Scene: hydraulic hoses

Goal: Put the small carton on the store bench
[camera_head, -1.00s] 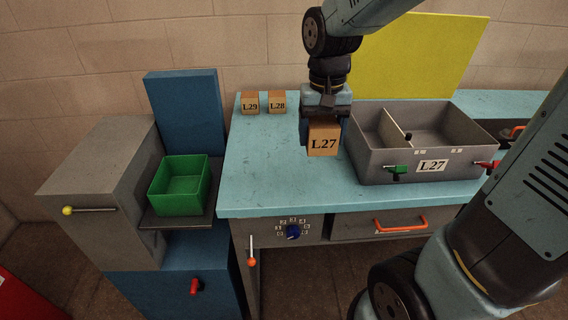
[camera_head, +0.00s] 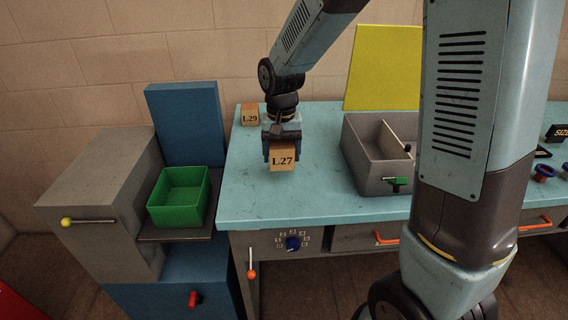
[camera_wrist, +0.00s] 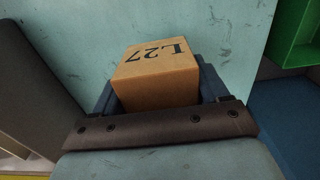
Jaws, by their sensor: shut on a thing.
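The small carton (camera_head: 282,159), a brown box marked L27, is between the fingers of my gripper (camera_head: 281,152) in the head view. My gripper is shut on it, over the left part of the light blue bench (camera_head: 318,192). In the wrist view the carton (camera_wrist: 158,74) sits between the dark fingers (camera_wrist: 160,100) with its L27 label showing. I cannot tell whether its underside touches the bench top.
A carton marked L29 (camera_head: 249,115) stands at the back left. A grey divided bin (camera_head: 372,178) is right of my gripper. A green box (camera_head: 179,207) sits on a shelf at left. Bench top between gripper and bin is clear.

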